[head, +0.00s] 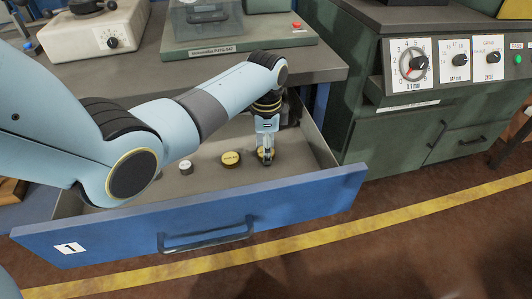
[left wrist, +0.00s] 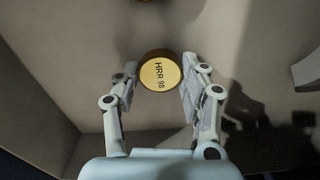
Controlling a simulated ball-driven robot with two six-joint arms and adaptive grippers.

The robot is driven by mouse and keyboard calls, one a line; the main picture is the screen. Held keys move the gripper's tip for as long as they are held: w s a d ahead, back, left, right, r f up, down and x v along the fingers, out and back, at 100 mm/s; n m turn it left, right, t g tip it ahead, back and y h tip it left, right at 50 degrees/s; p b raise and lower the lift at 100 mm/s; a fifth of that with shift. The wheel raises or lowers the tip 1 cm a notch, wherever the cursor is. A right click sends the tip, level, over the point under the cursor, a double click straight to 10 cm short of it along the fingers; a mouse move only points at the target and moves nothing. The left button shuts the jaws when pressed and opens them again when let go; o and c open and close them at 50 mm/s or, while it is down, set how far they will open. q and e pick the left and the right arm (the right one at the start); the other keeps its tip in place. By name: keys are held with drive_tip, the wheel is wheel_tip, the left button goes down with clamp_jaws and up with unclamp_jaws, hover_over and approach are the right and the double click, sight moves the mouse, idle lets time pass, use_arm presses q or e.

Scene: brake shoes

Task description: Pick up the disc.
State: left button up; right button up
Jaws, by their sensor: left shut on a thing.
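The disc (left wrist: 160,73) is a short round piece with a yellow top marked "HRR 98" and a brown side. My left gripper (head: 266,153) reaches down into the open blue drawer (head: 300,207) and is shut on this disc, one finger on each side of it in the left wrist view. In the head view the fingers partly hide the disc. I cannot tell whether it touches the drawer floor. My right gripper is not in view.
A second yellow-topped disc (head: 231,158) lies to the left in the drawer, with a small pale cylinder (head: 186,167) further left. The drawer walls and blue front surround the gripper. The grey bench top (head: 315,62) overhangs the drawer's back.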

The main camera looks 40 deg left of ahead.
use_arm(q)
drive_tip(key=shift+c, duration=0.2)
drive_tip(key=shift+r, duration=0.5)
drive_tip(key=r+p, duration=0.1)
drive_tip(key=r, duration=0.1)
drive_tip(key=d+r+p, duration=0.1)
drive_tip(key=r, duration=0.1)
drive_tip(key=shift+w, duration=0.2)
drive_tip(key=w+d+r+p, duration=0.1)
drive_tip(key=w+d+r, duration=0.1)
drive_tip(key=d+r, duration=0.4)
drive_tip(key=shift+w+d, duration=0.25)
drive_tip(key=shift+d, duration=1.85)
